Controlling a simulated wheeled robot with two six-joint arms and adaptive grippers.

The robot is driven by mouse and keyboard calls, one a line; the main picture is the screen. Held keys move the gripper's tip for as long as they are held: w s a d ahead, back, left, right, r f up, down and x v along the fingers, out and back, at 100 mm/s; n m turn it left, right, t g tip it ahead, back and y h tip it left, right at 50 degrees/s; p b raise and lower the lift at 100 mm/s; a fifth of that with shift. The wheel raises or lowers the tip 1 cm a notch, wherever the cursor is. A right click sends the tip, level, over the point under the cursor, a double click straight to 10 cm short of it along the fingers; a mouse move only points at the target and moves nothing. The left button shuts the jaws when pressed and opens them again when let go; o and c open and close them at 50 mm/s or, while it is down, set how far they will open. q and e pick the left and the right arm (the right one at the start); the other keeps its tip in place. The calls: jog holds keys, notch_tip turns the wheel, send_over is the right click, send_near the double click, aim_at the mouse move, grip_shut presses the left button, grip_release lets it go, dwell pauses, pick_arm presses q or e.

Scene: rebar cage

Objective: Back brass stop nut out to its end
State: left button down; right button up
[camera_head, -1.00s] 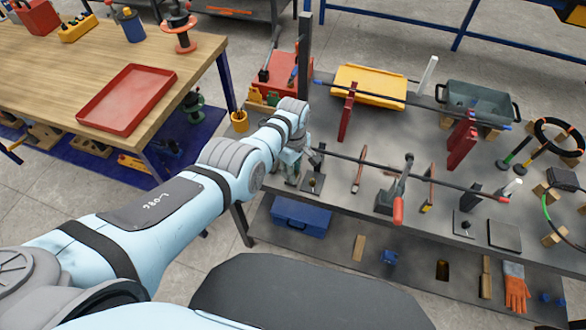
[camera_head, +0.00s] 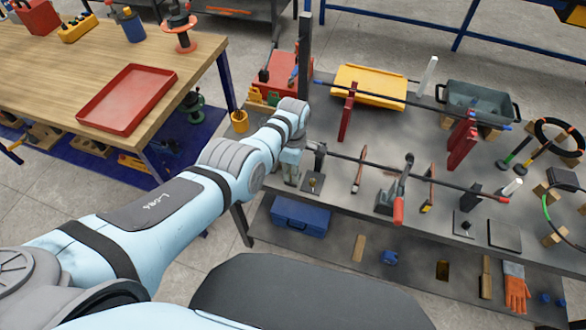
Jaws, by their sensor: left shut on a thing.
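My left arm comes in from the left and its gripper (camera_head: 290,172) is at the left end of the near dark rod (camera_head: 360,160), beside a small dark stand (camera_head: 318,165). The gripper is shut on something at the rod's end. I cannot make out the brass stop nut, as the gripper and wrist cover that spot. The rod runs to the right across the grey bench and ends in a red tip. My right gripper is not in view.
A red-handled clamp (camera_head: 397,205) stands at the near rod's middle. Behind are a second rod, red supports (camera_head: 346,112), a yellow tray (camera_head: 370,86) and a grey-green bin (camera_head: 480,102). A wooden table with a red tray (camera_head: 128,98) stands at the left.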

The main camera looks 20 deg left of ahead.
pick_arm(q)
jog(key=c, duration=1.4)
grip_release()
jog(key=shift+o, duration=0.2)
jog(key=shift+r, duration=0.15)
jog(key=shift+w+r, duration=0.1)
jog(key=shift+r, duration=0.25)
notch_tip(320, 180, up, 11)
